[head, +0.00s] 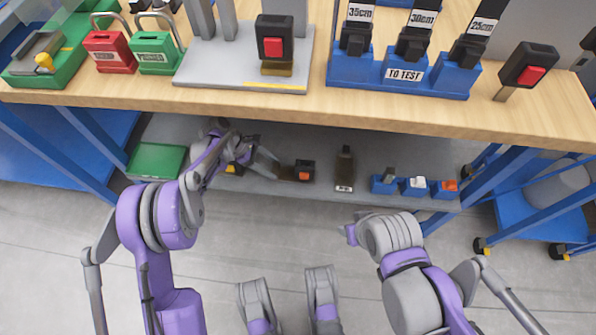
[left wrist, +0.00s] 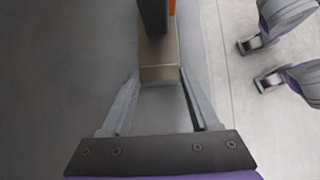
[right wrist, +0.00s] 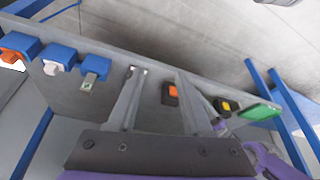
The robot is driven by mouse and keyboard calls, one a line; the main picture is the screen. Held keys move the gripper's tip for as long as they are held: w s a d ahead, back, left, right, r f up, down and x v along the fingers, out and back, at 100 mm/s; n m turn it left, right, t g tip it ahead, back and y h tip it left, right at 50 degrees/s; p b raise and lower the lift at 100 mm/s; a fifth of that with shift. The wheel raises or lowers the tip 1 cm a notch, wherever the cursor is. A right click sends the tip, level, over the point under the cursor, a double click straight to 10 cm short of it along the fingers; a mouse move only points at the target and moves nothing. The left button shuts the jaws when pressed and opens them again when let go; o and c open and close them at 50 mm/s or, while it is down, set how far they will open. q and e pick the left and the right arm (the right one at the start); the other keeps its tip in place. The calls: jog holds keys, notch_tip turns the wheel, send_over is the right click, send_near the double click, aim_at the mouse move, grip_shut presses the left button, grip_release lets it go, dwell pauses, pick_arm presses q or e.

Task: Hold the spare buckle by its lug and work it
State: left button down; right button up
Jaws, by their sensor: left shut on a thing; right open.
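The spare buckle (head: 304,170) is a black block with an orange-red button, over the grey lower shelf. My left gripper (head: 277,168) reaches in under the bench from the left and is shut on its metal lug. In the left wrist view the tan lug (left wrist: 159,58) lies between the fingers, with the black body (left wrist: 153,14) beyond, cut by the top edge. I cannot tell whether the buckle touches the shelf. My right gripper (right wrist: 158,73) is open and empty; in its view the buckle (right wrist: 170,94) shows beyond, between the fingers.
On the shelf (head: 255,189) are a green tray (head: 156,161), a dark labelled piece (head: 344,168) and small blue holders (head: 415,187). The wooden bench top (head: 300,110) overhangs it, carrying a grey stand (head: 245,88), a TO TEST rack (head: 400,84) and another buckle (head: 528,65).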

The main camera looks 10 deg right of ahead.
grip_shut()
dwell(1.5)
